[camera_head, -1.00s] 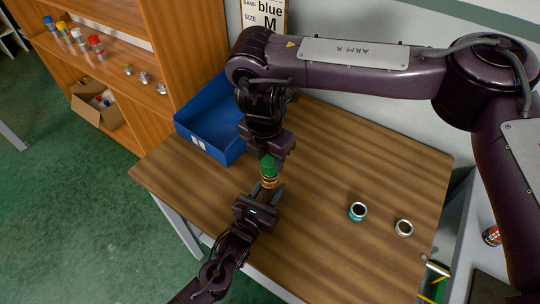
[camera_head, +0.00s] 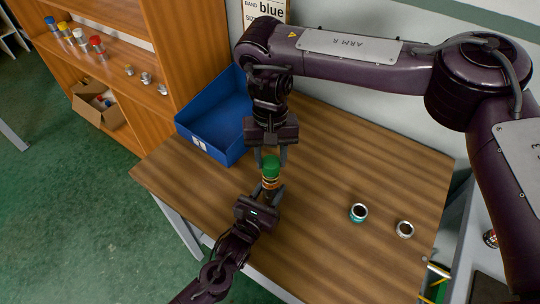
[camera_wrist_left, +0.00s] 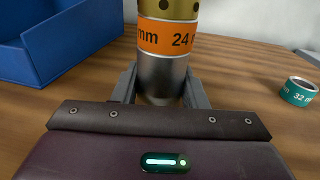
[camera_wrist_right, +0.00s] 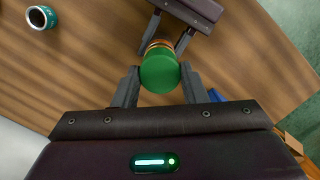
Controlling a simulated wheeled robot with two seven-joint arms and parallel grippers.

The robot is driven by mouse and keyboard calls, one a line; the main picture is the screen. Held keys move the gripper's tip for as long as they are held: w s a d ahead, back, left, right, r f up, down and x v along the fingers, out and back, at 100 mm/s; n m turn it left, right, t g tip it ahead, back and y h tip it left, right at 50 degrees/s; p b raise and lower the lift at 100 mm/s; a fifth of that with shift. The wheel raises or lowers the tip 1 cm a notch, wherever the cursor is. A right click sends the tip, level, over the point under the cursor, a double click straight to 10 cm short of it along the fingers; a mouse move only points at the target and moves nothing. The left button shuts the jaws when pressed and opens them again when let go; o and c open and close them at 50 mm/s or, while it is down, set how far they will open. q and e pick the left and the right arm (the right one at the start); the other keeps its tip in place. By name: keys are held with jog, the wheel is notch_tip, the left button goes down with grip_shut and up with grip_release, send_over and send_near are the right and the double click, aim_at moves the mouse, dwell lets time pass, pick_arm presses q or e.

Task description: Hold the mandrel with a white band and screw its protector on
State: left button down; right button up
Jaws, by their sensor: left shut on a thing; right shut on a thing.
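My left gripper (camera_head: 264,191) is shut on an upright metal mandrel (camera_head: 270,184) above the table. In the left wrist view the mandrel (camera_wrist_left: 165,75) has a silver body, an orange band (camera_wrist_left: 168,38) reading "24" and "mm", and a gold collar with holes above it; no white band shows on it. My right gripper (camera_head: 271,161) points down and is shut on a green cap-like protector (camera_head: 271,168), in line with the mandrel's top. The right wrist view shows the protector (camera_wrist_right: 159,72) between both fingers, covering the mandrel's top. How far it is threaded I cannot tell.
A teal-banded ring (camera_head: 358,212) and a pale ring (camera_head: 404,229) stand on the right of the wooden table (camera_head: 330,250). An open blue bin (camera_head: 215,125) is at the back left. A shelf (camera_head: 150,75) holds several colour-capped pieces. A sign (camera_head: 266,10) reads "blue".

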jog(key=shift+d+m, duration=0.1)
jog(key=shift+m, duration=0.8)
jog(key=o, duration=0.9)
jog(key=shift+o, duration=0.2)
jog(key=shift+r, duration=2.3)
jog(key=shift+c, duration=0.4)
